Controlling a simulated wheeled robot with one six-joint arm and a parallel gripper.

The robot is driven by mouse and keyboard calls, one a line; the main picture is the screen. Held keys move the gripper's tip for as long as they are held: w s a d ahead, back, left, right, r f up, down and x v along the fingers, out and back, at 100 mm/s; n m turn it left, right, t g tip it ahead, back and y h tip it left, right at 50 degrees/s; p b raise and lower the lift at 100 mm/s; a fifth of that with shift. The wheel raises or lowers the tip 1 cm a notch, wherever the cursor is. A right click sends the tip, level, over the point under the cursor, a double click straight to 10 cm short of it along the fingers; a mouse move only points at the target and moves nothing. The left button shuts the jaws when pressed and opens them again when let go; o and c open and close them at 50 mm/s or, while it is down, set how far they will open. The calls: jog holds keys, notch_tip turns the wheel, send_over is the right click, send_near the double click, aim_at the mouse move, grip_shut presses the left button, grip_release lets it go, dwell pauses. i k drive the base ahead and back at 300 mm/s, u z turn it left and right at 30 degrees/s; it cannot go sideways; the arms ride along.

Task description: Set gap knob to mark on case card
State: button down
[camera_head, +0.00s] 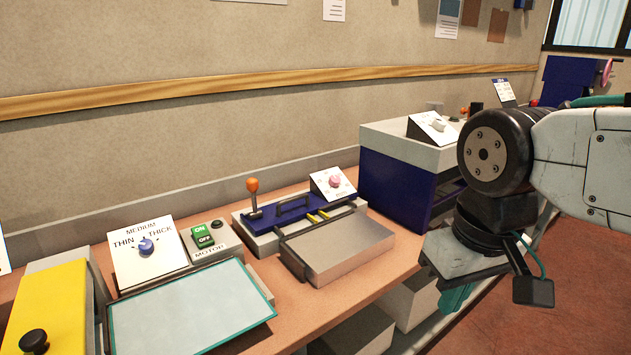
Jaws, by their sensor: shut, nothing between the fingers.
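A blue knob (147,246) sits on a white sloped panel (137,268) marked THIN, MEDIUM and THICK, at the left of the bench. The knob's exact pointing is too small to tell. A small white card with a dark top (503,92) stands upright at the back right; its text is unreadable, and I cannot tell whether it is the case card. My gripper (455,300) hangs at the right, partly hidden by my wrist, with teal fingers pointing down. It is shut and empty, far to the right of the blue knob.
A green and black ON/OFF motor switch (203,237) stands beside the panel. An orange-tipped lever (253,187) and a pink knob (335,181) are on the middle machine. A blue-grey machine (395,180) stands behind my arm. A teal-edged tray (190,310) and yellow block (47,315) are in front.

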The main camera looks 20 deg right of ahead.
aim_at(334, 180)
jog(key=z, duration=0.15)
jog(key=k, duration=0.45)
jog(key=z, duration=0.95)
jog(key=i, duration=0.7)
jog(key=u, duration=0.95)
jog(key=i, duration=0.6)
jog(key=u, duration=0.75)
